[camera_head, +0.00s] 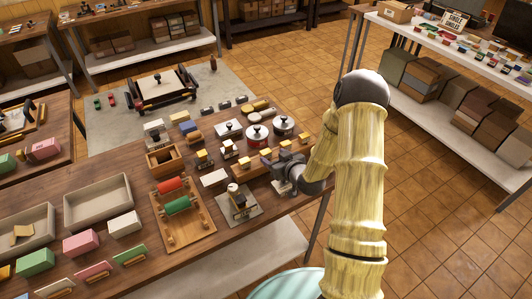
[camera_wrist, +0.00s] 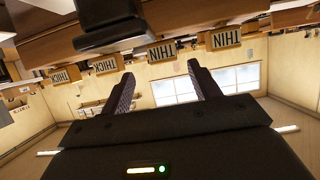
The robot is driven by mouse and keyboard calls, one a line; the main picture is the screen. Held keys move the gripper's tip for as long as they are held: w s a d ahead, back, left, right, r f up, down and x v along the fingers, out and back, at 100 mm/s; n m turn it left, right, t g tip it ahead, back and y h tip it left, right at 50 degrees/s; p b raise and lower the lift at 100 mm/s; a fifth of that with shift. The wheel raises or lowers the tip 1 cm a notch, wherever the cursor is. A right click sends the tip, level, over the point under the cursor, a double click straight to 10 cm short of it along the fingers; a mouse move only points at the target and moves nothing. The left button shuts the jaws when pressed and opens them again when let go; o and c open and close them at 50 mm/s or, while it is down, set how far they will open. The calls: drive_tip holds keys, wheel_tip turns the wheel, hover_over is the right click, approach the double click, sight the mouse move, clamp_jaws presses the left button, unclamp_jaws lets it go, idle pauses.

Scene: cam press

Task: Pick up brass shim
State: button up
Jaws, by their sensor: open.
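I cannot pick out the brass shim with certainty. Tan blocks (camera_head: 244,163) line a wooden rack on the workbench, beside my gripper (camera_head: 272,167). Nothing is between the fingers. A dark, blurred-edged part (camera_wrist: 108,22) hangs close at the upper left of the wrist view. The small press (camera_head: 238,203) stands on a grey plate just left of and nearer than my gripper.
A wooden tray (camera_head: 162,241) with red and green rollers lies left of the press. Beige trays (camera_head: 98,208) and coloured boxes (camera_head: 80,243) fill the left. Open tiled floor (camera_head: 430,220) lies to the right.

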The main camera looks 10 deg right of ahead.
sight(266, 152)
drive_tip(key=shift+w+a+f, duration=0.1)
drive_tip(key=shift+w+f, duration=0.1)
drive_tip(key=shift+w, duration=0.2)
drive_tip(key=shift+w+a+p, duration=0.25)
drive_tip(key=shift+w+p, duration=0.2)
drive_tip(key=shift+w, duration=0.05)
drive_tip(key=x, duration=0.1)
drive_tip(key=p+x, duration=0.1)
drive_tip(key=x, duration=0.1)
drive_tip(key=shift+w+a+f+p, duration=0.1)
drive_tip(key=shift+a+p, duration=0.2)
drive_tip(key=shift+w+f, duration=0.25)
drive_tip(key=shift+c, duration=0.2)
drive_tip(key=c, duration=1.1)
